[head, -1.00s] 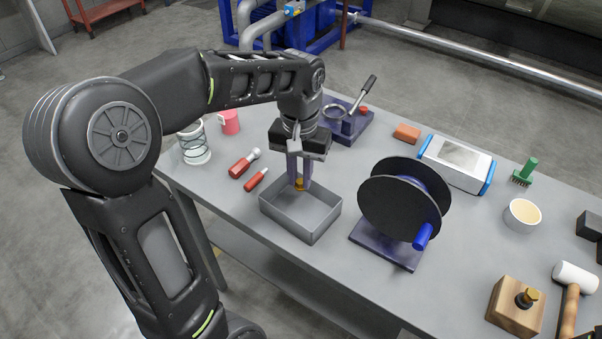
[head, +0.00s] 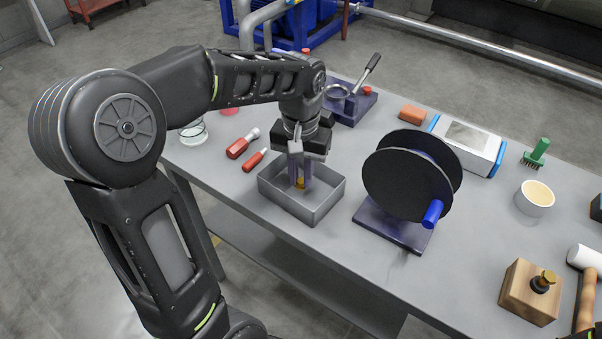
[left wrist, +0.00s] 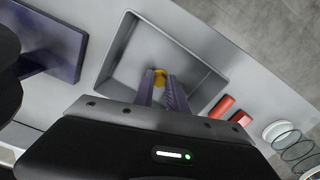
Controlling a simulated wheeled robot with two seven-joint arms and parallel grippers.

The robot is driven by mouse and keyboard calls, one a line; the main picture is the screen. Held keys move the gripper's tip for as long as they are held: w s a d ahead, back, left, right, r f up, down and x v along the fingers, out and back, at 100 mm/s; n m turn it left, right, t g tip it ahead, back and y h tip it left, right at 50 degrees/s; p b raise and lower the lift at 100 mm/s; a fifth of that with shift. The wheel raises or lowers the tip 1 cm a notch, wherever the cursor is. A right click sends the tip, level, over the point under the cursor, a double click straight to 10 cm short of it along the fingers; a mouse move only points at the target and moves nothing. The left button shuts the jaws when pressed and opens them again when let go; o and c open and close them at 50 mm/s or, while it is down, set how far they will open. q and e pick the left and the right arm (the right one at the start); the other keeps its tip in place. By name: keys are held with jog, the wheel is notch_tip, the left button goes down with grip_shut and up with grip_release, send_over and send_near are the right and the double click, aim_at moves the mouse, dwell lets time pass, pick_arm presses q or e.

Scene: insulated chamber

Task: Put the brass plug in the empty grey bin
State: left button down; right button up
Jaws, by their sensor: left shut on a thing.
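The brass plug (head: 300,183) is a small gold-coloured piece between the fingertips of my left gripper (head: 300,178). The plug also shows in the left wrist view (left wrist: 160,76), at the ends of the purple fingers. The gripper is shut on it and points down inside the grey bin (head: 325,206), below its rim. The bin is an open rectangular tray near the table's front edge, with nothing else seen in it. I cannot tell whether the plug touches the bin's floor.
A black reel on a dark purple base (head: 392,228) stands right of the bin. Red-handled screwdrivers (head: 243,144) lie to its left. A purple lever fixture (head: 350,104) stands behind. A wooden block with a brass-topped knob (head: 528,294) is at front right.

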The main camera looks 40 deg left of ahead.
pick_arm(q)
jog(key=shift+f+b, duration=0.4)
jog(key=shift+f, duration=0.2)
jog(key=c, duration=1.3)
grip_release()
jog(key=shift+o, duration=0.2)
jog(key=shift+r, duration=0.1)
notch_tip(320, 180, up, 8)
jog(key=shift+f, duration=0.15)
